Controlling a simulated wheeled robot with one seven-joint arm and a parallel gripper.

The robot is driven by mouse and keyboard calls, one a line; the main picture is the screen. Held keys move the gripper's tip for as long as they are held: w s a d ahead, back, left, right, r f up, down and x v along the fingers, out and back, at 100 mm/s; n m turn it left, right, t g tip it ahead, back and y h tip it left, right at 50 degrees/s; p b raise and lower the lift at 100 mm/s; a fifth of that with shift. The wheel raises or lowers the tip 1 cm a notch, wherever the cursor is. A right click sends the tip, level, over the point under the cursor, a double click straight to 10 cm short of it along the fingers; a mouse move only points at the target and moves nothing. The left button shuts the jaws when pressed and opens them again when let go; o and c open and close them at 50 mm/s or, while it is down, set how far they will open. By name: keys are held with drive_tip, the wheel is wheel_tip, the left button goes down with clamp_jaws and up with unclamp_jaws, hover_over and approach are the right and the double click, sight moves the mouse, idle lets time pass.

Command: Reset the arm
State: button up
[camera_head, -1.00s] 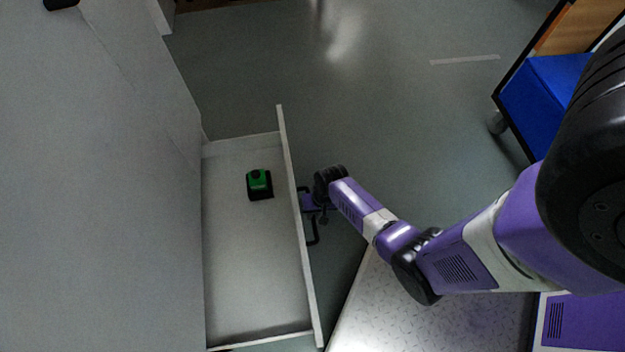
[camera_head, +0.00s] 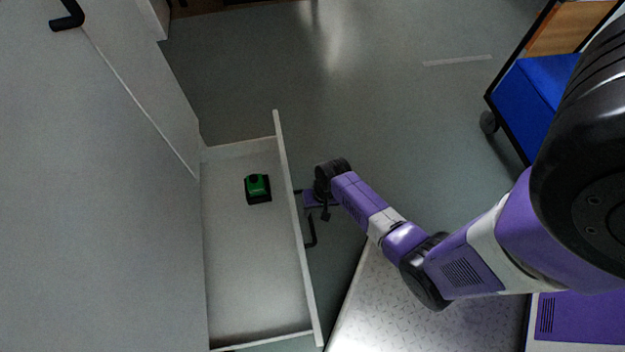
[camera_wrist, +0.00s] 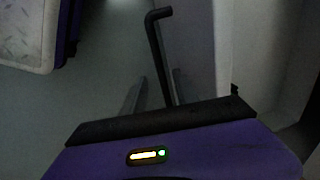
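My arm reaches down from the right to the front of an open white drawer (camera_head: 255,285). My gripper (camera_head: 309,198) is outside the drawer front, close to its black bar handle (camera_head: 312,240). In the wrist view the handle (camera_wrist: 156,45) rises between the two grey fingers of my gripper (camera_wrist: 155,92). The fingers look apart, with a gap between the left one and the handle. The gripper looks open and holds nothing that I can see. In the head view the fingertips are too small to make out.
A green and black object (camera_head: 258,188) lies inside the drawer. A blue and wood cart (camera_head: 540,85) stands at upper right. Grey floor (camera_head: 350,100) beyond the drawer is clear.

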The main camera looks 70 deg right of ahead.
drive_tip(key=shift+s+d+r, duration=0.15)
drive_tip(key=shift+s+r, duration=0.05)
drive_tip(key=shift+r, duration=0.85)
drive_tip(key=s+a+r+n+t+h, duration=0.1)
drive_tip(key=s+a+r+n+t, duration=0.25)
drive_tip(key=r, duration=0.55)
drive_tip(key=s+a+r+n+t+h, duration=0.1)
drive_tip(key=s+a+r+n+t, duration=0.2)
drive_tip(key=r, duration=0.6)
drive_tip(key=s+a+r+n+t+h, duration=0.1)
drive_tip(key=s+a+r+n+t, duration=0.2)
drive_tip(key=r, duration=0.5)
drive_tip(key=a+r+t+y+p, duration=0.1)
drive_tip(key=a+r+p, duration=0.2)
drive_tip(key=r+p, duration=0.4)
drive_tip(key=s+a+r+n+t+p, duration=0.1)
drive_tip(key=r+p, duration=0.6)
drive_tip(key=r, duration=1.5)
drive_tip(key=shift+a+r+t+y, duration=0.4)
drive_tip(key=shift+a+t, duration=0.35)
drive_tip(key=shift+a, duration=0.3)
